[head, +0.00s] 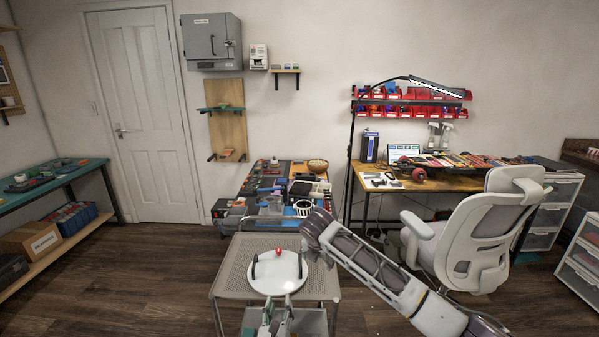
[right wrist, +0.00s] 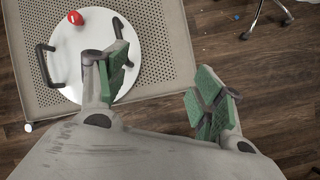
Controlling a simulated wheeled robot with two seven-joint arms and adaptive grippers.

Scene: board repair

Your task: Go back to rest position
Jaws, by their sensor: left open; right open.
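My left gripper (head: 275,318) is at the bottom edge of the head view, in front of the round white tray. It is open and I see nothing in its jaws. My right arm reaches in from the lower right, with its dark end (head: 317,234) above and right of the tray; finger detail is unclear there. In the right wrist view my right gripper (right wrist: 163,90) is open, its green-padded fingers wide apart and empty. One finger overlaps the tray in that view; the other is over the floor.
The white tray (head: 277,285), with two black handles and a small red object (head: 278,251), rests on a perforated cart (head: 226,271). A cluttered bench (head: 262,190) stands behind it. A grey chair (head: 478,240) and desk (head: 367,200) are right. Floor is open left of the cart.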

